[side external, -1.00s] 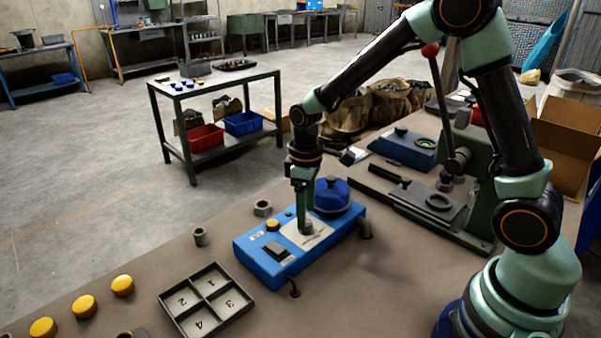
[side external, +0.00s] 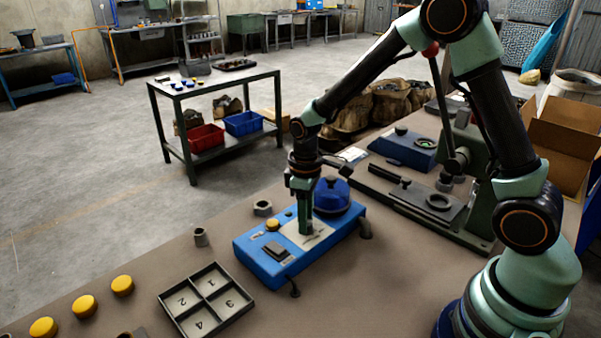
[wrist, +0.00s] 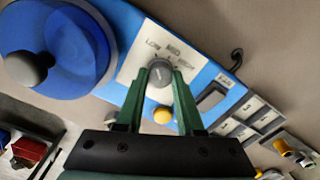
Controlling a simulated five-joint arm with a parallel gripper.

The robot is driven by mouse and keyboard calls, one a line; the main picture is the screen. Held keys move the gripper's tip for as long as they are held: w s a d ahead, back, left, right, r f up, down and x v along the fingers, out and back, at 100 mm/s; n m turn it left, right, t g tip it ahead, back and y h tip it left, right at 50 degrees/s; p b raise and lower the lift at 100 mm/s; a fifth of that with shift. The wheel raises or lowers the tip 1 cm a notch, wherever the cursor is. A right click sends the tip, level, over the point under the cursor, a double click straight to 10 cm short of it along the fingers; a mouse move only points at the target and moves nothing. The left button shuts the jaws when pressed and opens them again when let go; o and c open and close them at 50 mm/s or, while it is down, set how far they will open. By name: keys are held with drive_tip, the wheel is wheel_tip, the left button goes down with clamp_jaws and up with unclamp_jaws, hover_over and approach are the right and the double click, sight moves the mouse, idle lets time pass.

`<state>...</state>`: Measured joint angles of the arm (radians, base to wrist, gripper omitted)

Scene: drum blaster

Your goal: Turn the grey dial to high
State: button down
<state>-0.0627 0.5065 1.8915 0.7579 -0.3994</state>
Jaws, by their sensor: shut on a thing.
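The blue blaster box (side external: 262,265) lies on the bench with a pale label plate on top. In the side view my gripper (side external: 306,231) points straight down onto the plate and hides the dial.
A blue drum lid (side external: 332,194) stands close behind my gripper. A yellow button (side external: 272,224) and a black rocker switch (side external: 276,250) are on the box. A numbered tray (side external: 248,305) lies in front, and a lever press (side external: 465,195) stands to the right.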

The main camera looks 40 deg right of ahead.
drive_tip(key=shift+m, duration=0.3)
drive_tip(key=m, duration=0.3)
drive_tip(key=shift+d+m, duration=0.15)
drive_tip(key=shift+m, duration=0.25)
drive_tip(key=m, duration=0.4)
drive_tip(key=shift+w+r+m, duration=0.1)
drive_tip(key=shift+m, duration=0.2)
drive_tip(key=m, duration=0.4)
drive_tip(key=shift+t, duration=0.3)
drive_tip(key=m, duration=0.4)
drive_tip(key=shift+m, duration=0.3)
drive_tip(key=c, duration=0.5)
unclamp_jaws()
